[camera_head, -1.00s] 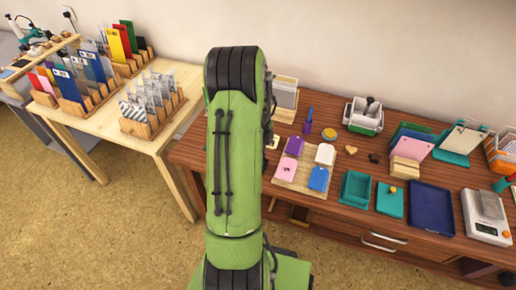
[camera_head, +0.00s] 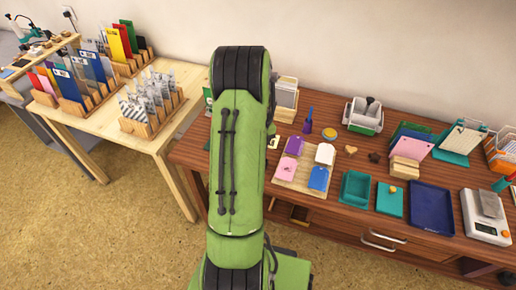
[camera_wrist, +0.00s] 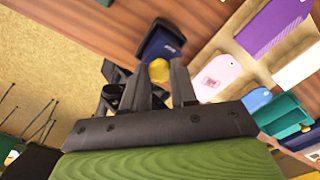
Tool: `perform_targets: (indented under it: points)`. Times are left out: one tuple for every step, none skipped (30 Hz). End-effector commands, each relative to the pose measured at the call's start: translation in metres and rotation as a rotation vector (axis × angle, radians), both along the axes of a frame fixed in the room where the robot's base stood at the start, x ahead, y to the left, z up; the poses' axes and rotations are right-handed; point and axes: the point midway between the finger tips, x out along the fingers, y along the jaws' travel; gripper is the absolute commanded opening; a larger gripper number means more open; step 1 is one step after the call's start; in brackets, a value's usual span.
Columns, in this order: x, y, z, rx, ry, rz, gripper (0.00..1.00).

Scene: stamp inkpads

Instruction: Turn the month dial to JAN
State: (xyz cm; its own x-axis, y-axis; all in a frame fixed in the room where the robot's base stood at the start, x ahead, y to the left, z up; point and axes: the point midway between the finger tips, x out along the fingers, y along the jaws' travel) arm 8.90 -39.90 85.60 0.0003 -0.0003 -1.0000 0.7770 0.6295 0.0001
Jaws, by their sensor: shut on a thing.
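In the wrist view, my gripper (camera_wrist: 162,72) has its two dark fingers close together, one on each side of a round yellow knob (camera_wrist: 158,70). The fingers are shut on this knob, which I take to be the month dial; no month lettering on it can be read. Just beyond it is a dark blue box-shaped piece (camera_wrist: 163,42) with a small pale mark, on the wooden table. In the head view my own green arm hides the gripper and the dial.
A wooden tray (camera_head: 287,187) with purple, white, pink and blue tags lies right of my arm. A teal tray (camera_head: 355,189), a dark blue tray (camera_head: 431,208) and a scale (camera_head: 484,214) stand farther right. A pale table (camera_head: 157,142) with card racks is at left.

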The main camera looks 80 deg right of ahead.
Motion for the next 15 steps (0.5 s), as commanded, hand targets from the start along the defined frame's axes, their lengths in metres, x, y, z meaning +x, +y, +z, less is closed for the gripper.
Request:
perform_targets:
  points:
    - [-0.0003,0.0003,-0.0004,0.001,0.001,-0.003,0.00]
    - [-0.0003,0.0003,-0.0004,0.001,0.001,-0.005,0.00]
    - [-0.0003,0.0003,-0.0004,0.001,0.001,-0.006,0.00]
    - [-0.0003,0.0003,-0.0004,0.001,0.001,-0.006,0.00]
    - [-0.0003,0.0003,-0.0005,0.002,0.001,-0.006,0.00]
    - [-0.0003,0.0003,-0.0005,0.002,0.001,-0.006,0.00]
    - [-0.0002,0.0004,-0.0005,0.002,0.001,-0.006,0.00]
    - [-0.0002,0.0004,-0.0005,0.002,0.001,-0.006,0.00]
    - [-0.0002,0.0004,-0.0005,0.002,0.001,-0.006,0.00]
    - [-0.0002,0.0004,-0.0005,0.002,0.001,-0.006,0.00]
    - [-0.0002,0.0004,-0.0005,0.002,0.001,-0.005,0.00]
    - [-0.0002,0.0004,-0.0005,0.002,0.001,-0.005,0.00]
    - [-0.0002,0.0004,-0.0004,0.002,0.001,-0.005,0.32]
    - [-0.0002,0.0004,-0.0004,0.002,0.001,-0.005,0.36]
    - [-0.0002,0.0004,-0.0004,0.001,0.001,-0.005,0.42]
